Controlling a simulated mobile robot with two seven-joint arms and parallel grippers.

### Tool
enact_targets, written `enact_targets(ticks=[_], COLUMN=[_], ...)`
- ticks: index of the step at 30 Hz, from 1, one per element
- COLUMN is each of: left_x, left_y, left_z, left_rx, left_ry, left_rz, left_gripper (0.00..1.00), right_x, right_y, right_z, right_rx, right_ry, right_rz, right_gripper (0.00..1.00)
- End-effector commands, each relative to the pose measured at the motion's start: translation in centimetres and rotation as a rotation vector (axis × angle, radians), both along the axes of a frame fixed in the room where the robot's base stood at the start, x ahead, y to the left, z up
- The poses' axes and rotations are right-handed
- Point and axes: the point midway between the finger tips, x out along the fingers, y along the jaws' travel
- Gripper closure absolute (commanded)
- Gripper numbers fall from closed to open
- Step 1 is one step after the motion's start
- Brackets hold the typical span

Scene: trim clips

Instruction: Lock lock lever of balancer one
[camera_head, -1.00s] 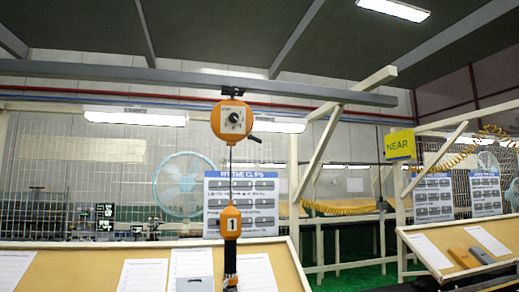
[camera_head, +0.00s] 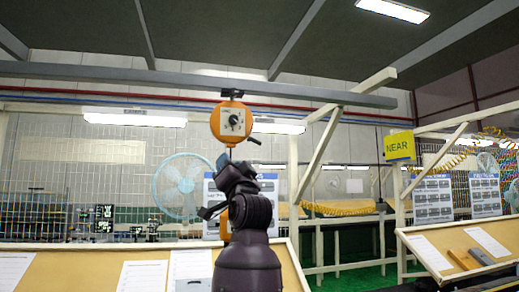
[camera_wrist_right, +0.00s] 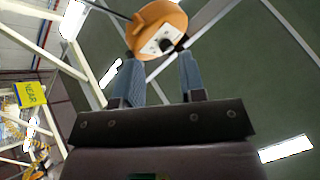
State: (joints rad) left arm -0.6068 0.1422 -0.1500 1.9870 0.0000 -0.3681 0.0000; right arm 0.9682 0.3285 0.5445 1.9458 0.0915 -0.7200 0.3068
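The orange balancer (camera_head: 231,122) hangs from the grey overhead beam. It has a white face with a dark knob, and a short dark lever (camera_head: 253,139) sticks out at its lower right. In the right wrist view the balancer (camera_wrist_right: 150,18) is at the top, with a dark rod, likely the lever (camera_wrist_right: 108,11), at its left. My right gripper (camera_head: 224,162) is raised just below the balancer. Its two blue-grey fingers (camera_wrist_right: 160,62) are apart with nothing between them, pointing at the balancer. Whether they touch it I cannot tell. My left gripper is not in view.
My right arm hides most of the orange tool handle (camera_head: 224,225) hanging below. A slanted board (camera_head: 100,270) with papers stands beneath. A yellow NEAR sign (camera_head: 399,146) and a second board are at the right. A fan (camera_head: 181,186) stands behind the mesh.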

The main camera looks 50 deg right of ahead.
Motion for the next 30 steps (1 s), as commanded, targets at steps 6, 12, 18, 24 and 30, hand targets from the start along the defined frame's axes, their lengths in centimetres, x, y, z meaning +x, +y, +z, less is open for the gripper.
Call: enact_targets(ticks=[6,12,18,24,30], left_x=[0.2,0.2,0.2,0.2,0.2], left_y=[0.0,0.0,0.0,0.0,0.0], left_z=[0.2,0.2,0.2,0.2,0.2], left_rx=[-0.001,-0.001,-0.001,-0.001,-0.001], left_ry=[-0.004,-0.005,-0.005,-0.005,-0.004], left_rz=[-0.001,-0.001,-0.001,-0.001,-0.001], left_gripper=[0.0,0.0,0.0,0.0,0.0], right_x=[-4.9,-8.0,-9.2,-8.2,-7.1], right_y=[-4.4,-7.7,-10.7,-12.0,-10.9], right_z=[7.2,9.7,9.0,6.0,4.5], right_rx=[0.261,0.482,0.742,0.997,1.2], right_ry=[-0.135,-0.203,-0.218,-0.164,-0.103], right_rz=[0.135,0.28,0.45,0.593,0.711], right_gripper=[0.63,0.63,0.63,0.63,0.63])
